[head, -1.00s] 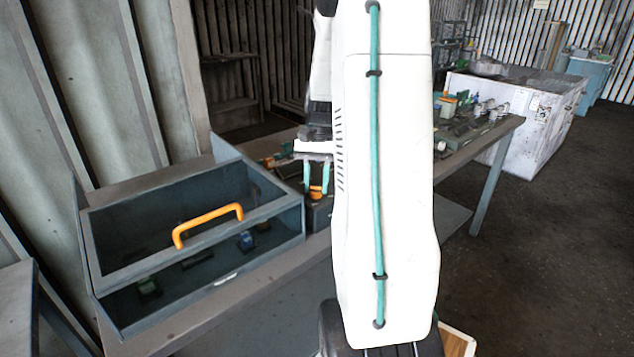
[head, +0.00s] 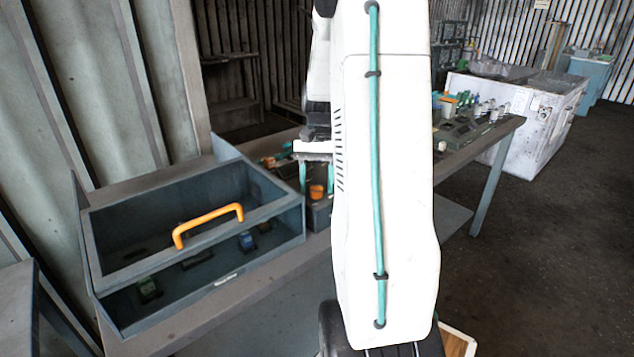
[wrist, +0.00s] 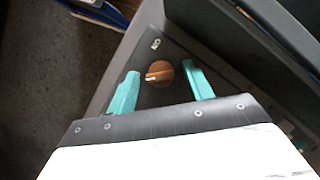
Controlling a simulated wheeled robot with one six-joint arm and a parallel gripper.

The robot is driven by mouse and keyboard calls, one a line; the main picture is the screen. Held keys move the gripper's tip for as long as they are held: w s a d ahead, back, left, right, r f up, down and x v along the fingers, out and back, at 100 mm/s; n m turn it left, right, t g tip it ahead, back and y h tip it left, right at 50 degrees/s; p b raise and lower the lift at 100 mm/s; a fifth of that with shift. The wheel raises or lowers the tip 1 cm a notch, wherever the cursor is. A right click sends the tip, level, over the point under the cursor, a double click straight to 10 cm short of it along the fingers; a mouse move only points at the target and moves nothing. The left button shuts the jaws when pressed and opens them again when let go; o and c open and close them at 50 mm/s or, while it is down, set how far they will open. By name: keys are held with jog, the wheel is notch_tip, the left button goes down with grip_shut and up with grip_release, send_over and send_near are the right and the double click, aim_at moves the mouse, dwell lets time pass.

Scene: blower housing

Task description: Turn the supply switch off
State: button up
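The supply switch is an orange-brown round knob (wrist: 160,73) with a pale pointer mark, on a dark box (wrist: 166,42). In the wrist view the knob lies between the two teal fingers of my gripper (wrist: 162,88). The fingers are open, with a gap on both sides of the knob. In the head view the orange knob (head: 317,192) shows beside the teal fingers of my gripper (head: 317,180), above the dark box. My white arm hides part of that box. I cannot tell how deep the fingertips reach around the knob.
A grey case with a clear lid and orange handle (head: 208,224) stands left of the switch on the bench (head: 270,285). Small parts (head: 470,125) lie on the bench at right. A white bin (head: 530,120) stands behind.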

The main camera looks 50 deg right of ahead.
jog(key=v, duration=0.7)
jog(key=shift+r, duration=0.35)
jog(key=shift+w+d, duration=0.1)
jog(key=s+a, duration=0.1)
jog(key=a+f+n, duration=0.1)
jog(key=a, duration=0.1)
jog(key=shift+s+f, duration=0.2)
jog(key=shift+s, duration=0.2)
jog(key=s+a+r+n+t+h, duration=0.1)
jog(key=s+a+n, duration=0.2)
jog(key=a, duration=0.7)
jog(key=s+a+r+n+t+h, duration=0.1)
jog(key=s+a+n, duration=0.3)
jog(key=a, duration=0.6)
jog(key=s+a+r+n+t+h, duration=0.1)
jog(key=s+a, duration=0.4)
jog(key=a, duration=0.5)
jog(key=r+n, duration=0.1)
jog(key=n, duration=0.1)
jog(key=shift+s+r+n+t+h, duration=0.3)
jog(key=shift+s+r+t+h, duration=0.05)
jog(key=shift+r+t+h, duration=0.05)
